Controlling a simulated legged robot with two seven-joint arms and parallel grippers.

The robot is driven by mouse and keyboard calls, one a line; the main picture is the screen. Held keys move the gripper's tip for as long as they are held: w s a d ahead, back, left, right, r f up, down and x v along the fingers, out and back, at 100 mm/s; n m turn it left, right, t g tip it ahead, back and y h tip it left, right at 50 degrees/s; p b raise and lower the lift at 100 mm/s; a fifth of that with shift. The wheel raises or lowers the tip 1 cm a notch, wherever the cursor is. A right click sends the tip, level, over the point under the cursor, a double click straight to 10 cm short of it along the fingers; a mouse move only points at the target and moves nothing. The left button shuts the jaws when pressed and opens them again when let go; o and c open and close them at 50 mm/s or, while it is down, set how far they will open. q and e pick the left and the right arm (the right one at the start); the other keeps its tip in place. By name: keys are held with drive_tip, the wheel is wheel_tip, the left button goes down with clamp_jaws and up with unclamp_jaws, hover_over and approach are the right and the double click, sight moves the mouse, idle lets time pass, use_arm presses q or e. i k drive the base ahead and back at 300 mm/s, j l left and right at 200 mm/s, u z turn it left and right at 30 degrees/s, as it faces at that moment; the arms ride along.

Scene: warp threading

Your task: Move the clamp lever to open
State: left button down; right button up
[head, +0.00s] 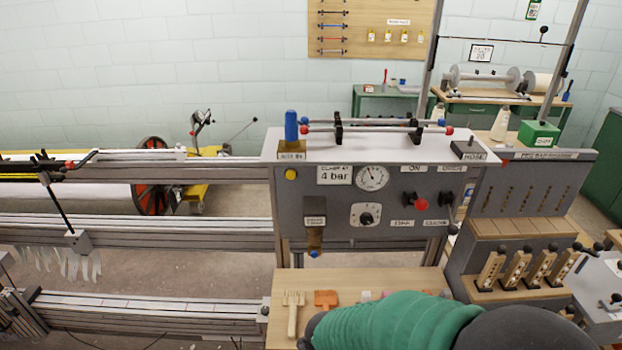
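The grey control panel (400,190) stands upright in the middle of the head view, with a label reading 4 bar (334,175) beside a round gauge (372,178). A brass-coloured lever (314,238) with a blue tip hangs down at the panel's lower left, below a small plate. It looks like the clamp lever, but the plate's text is too small to read. My green-sleeved arm crosses the bottom edge, below and right of this lever and apart from it. Neither gripper's fingers show.
A wooden board (345,285) below the panel holds a wooden comb (293,312) and an orange tool (326,299). A red button (421,204) and dark knobs sit right of the lever. Metal rails (150,235) run left. Wooden-handled levers (515,268) stand at right.

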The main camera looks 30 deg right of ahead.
sight(452, 229)
drive_tip(key=z, duration=2)
